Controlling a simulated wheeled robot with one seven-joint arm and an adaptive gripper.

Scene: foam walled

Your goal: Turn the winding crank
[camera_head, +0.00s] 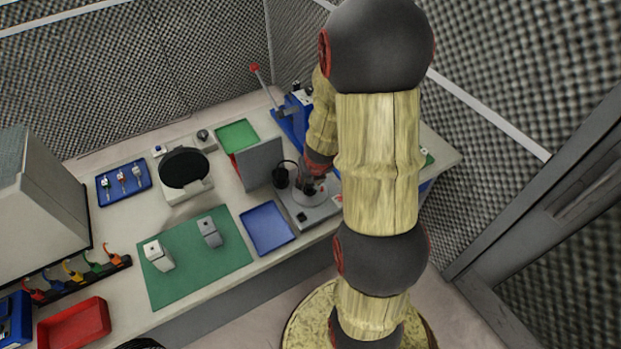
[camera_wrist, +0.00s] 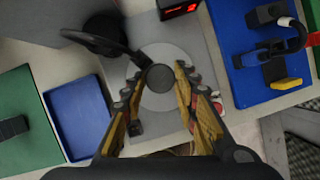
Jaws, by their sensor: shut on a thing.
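The winding crank's dark round knob (camera_wrist: 160,78) sits between my fingertips in the wrist view, over a pale disc (camera_wrist: 160,102) on a grey base plate (camera_wrist: 195,50). My gripper (camera_wrist: 157,80) is shut on this knob. In the head view my gripper (camera_head: 310,187) reaches down to the same grey base (camera_head: 318,216) at the bench's right part, partly hidden by my arm.
A black ringed part (camera_wrist: 100,36) stands close left of my fingers. A small red display (camera_wrist: 179,9) is behind the base. A blue tray (camera_head: 267,228) lies to the left, and a blue lever fixture (camera_head: 291,122) stands behind. A grey upright panel (camera_head: 261,162) is nearby.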

